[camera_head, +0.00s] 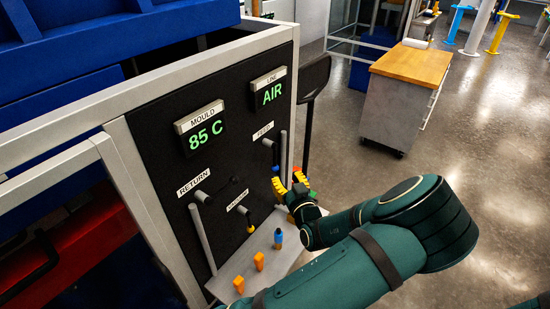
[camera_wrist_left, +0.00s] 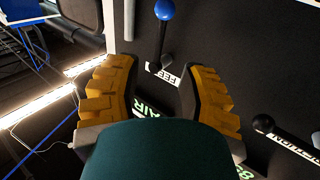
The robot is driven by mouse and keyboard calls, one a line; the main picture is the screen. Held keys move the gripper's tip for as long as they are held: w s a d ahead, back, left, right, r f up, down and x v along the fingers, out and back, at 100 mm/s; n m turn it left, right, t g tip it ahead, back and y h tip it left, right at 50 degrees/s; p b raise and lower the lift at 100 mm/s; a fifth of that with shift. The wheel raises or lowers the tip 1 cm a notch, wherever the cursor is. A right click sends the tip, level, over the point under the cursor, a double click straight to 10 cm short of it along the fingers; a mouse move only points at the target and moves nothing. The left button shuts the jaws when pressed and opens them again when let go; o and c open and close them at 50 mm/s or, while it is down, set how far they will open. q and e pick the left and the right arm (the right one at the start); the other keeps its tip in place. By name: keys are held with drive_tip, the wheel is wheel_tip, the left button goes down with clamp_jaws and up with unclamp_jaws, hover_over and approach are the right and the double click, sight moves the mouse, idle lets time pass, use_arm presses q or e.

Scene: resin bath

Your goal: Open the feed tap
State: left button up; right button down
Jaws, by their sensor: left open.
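The feed tap (camera_head: 270,145) is on the upper right of the black panel, under the FEED label (camera_head: 263,131). Its lever hangs down to a blue knob (camera_head: 275,167). In the left wrist view, which is turned round, the lever runs from its pivot up to the blue knob (camera_wrist_left: 164,10). My left gripper (camera_head: 289,181) is open and empty, its yellow fingers just below and right of the knob in the head view. In the left wrist view its fingertips (camera_wrist_left: 160,70) stand either side of the lever's line, with no clear contact. My right gripper is out of view.
The return tap (camera_head: 203,195) and a yellow-knobbed tap (camera_head: 247,219) are lower on the panel.

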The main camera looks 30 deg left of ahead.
sight(275, 165)
use_arm(q)
drive_tip(key=x, duration=1)
drive_tip(key=shift+w+a+p, duration=0.1)
drive_tip(key=shift+p, duration=0.25)
drive_tip(key=shift+c, duration=0.4)
clamp_jaws()
